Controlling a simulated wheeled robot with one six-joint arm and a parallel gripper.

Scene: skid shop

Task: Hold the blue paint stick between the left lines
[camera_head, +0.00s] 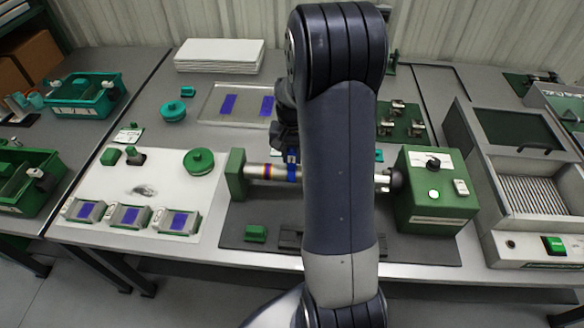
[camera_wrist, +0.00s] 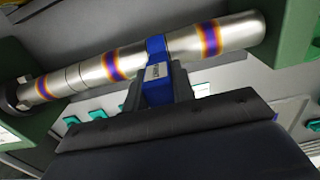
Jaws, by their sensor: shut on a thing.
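A metal shaft with purple and orange heat-tint bands lies level in a green fixture, in the head view (camera_head: 258,171) and the wrist view (camera_wrist: 85,74). My gripper (camera_wrist: 160,92) is shut on the blue paint stick (camera_wrist: 157,74), which has a pale label. In the head view the gripper (camera_head: 288,140) is over the left half of the shaft, partly behind my arm. Blue crosses the shaft at the stick's tip, between two tint bands. I cannot tell whether it is the tip or a painted ring.
The fixture's green left block (camera_head: 236,175) and green drive box (camera_head: 437,190) flank the shaft. A white mat (camera_head: 100,195) with blue-topped blocks and a green round pot (camera_head: 198,162) lies at left. A clear tray (camera_head: 212,112) is behind. My arm hides the shaft's middle.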

